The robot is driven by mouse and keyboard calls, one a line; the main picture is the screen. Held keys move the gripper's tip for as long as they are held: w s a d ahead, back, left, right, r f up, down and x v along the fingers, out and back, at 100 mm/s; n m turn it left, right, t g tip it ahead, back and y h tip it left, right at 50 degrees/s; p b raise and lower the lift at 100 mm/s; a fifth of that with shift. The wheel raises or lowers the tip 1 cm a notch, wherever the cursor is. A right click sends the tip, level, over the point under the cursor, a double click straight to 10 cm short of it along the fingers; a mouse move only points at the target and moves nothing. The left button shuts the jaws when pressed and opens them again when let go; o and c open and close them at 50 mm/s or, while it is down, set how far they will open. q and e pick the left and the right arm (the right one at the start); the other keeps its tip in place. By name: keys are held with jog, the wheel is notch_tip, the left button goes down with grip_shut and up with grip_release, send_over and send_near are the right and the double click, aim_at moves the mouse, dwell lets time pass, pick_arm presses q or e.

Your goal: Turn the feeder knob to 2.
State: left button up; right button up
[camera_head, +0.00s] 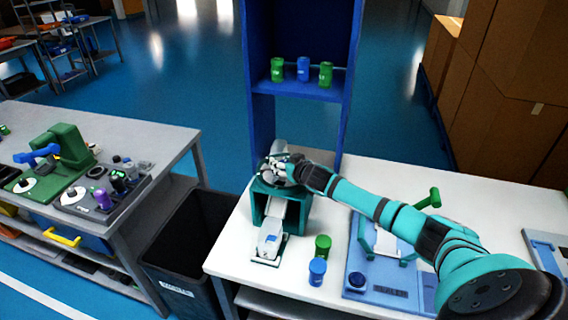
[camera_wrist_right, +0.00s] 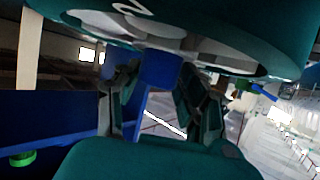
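The feeder (camera_head: 262,203) is a teal stand with a pale chute on the white table. My right arm reaches in from the lower right, and my right gripper (camera_head: 277,165) is at the feeder's top. In the right wrist view, the feeder's round teal face (camera_wrist_right: 225,35) fills the top, with a white numeral that looks like 2 near its upper edge. A blue knob (camera_wrist_right: 160,68) juts from this face between the two dark fingers of my right gripper (camera_wrist_right: 160,85). I cannot tell whether both fingers touch it. The knob is hidden in the head view. My left gripper is not in view.
A blue shelf (camera_head: 300,92) with green and blue canisters stands behind the feeder. A green canister (camera_head: 323,246) and a blue canister (camera_head: 317,271) stand at the table's front. A blue fixture (camera_head: 375,270) lies under my arm. A black bin (camera_head: 190,245) stands left.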

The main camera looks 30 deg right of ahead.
jog(key=shift+s+d+f, duration=0.1)
jog(key=shift+d+f, duration=0.05)
jog(key=shift+d, duration=0.05)
grip_shut()
jog(key=shift+f, duration=0.15)
